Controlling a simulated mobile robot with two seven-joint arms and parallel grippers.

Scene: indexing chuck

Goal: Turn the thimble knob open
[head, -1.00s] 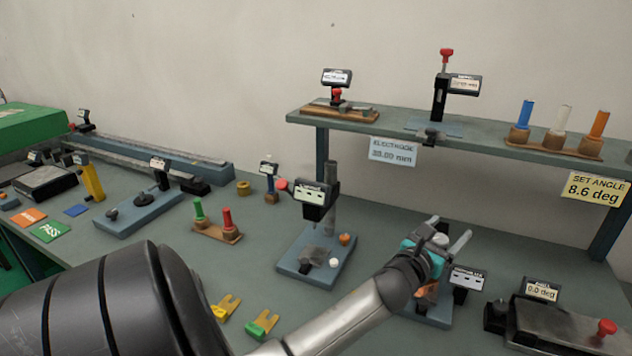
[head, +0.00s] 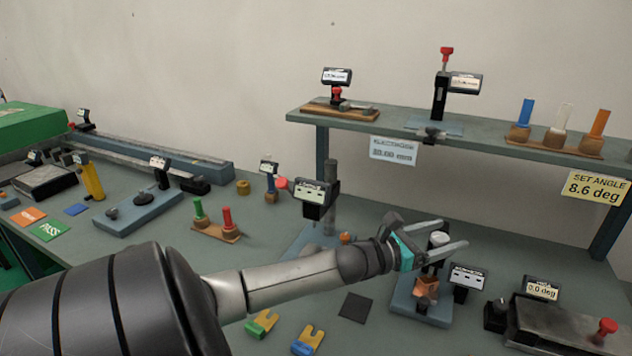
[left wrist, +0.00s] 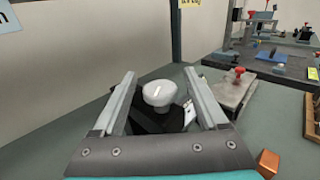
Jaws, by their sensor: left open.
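The thimble knob, a pale grey round cap with a white mark, tops a dark upright fixture (head: 421,304) on a blue base. The knob (head: 438,239) shows in the head view between the fingers of my left gripper (head: 454,233). In the left wrist view the knob (left wrist: 159,94) appears between the two open fingers, with a gap on each side. My left gripper (left wrist: 160,74) is open and holds nothing. Part of the fixture below the knob is hidden by the near finger. My right gripper is not in view.
A small display (head: 467,281) stands just right of the fixture. A grey vise-like block (head: 555,330) with a red knob (head: 607,327) lies further right. The shelf (head: 470,140) runs above and behind. A dark square plate (head: 355,307) and fork-shaped pieces (head: 308,340) lie at front.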

